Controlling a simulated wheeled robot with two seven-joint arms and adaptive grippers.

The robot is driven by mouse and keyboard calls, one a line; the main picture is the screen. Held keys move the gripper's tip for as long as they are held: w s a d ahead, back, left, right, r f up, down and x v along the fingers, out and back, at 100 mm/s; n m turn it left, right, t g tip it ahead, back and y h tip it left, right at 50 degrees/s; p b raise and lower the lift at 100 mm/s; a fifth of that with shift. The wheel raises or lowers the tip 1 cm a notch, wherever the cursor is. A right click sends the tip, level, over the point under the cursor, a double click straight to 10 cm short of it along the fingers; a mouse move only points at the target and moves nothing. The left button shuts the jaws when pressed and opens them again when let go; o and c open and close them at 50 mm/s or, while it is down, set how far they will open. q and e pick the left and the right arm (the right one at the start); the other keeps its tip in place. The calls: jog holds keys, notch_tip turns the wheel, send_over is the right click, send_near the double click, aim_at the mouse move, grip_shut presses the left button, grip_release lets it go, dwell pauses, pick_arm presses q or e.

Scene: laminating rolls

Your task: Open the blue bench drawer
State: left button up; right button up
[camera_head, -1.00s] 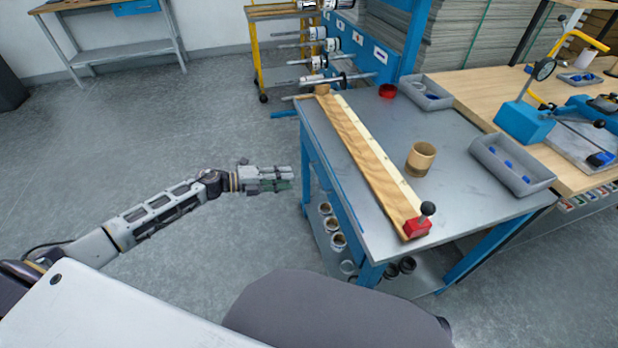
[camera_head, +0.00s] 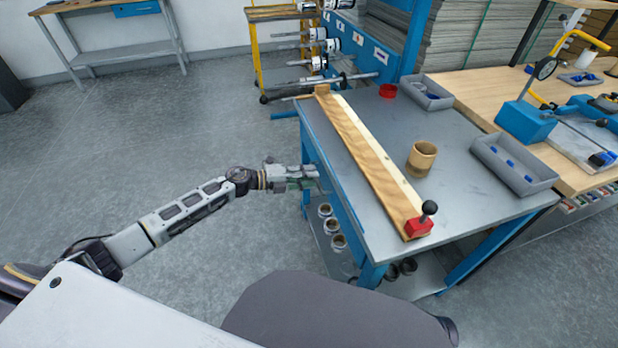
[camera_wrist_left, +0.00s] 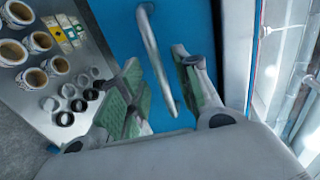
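The blue drawer front (camera_wrist_left: 112,22) fills the middle of the left wrist view, with a bar-shaped metal handle (camera_wrist_left: 153,45) on it. The drawer is on the left side of the grey-topped bench (camera_head: 395,140); the head view shows that blue side (camera_head: 338,190) at a steep angle and hides the handle. My left gripper (camera_head: 313,178) is at this side. In the left wrist view its green-padded fingers (camera_wrist_left: 158,68) are open, one on each side of the handle, with gaps to it. The drawer looks shut. My right gripper is not in view.
On the bench lie a long wooden strip (camera_head: 372,155) with a red block and black knob (camera_head: 420,223), a cardboard ring (camera_head: 421,158) and grey trays (camera_head: 512,163). Several rolls (camera_wrist_left: 38,42) sit on the lower shelf. The floor left of the bench is clear.

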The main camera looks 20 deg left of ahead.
pick_arm(q)
jog(key=shift+w+d, duration=0.15)
jog(key=shift+d, duration=0.05)
grip_shut()
dwell(0.4)
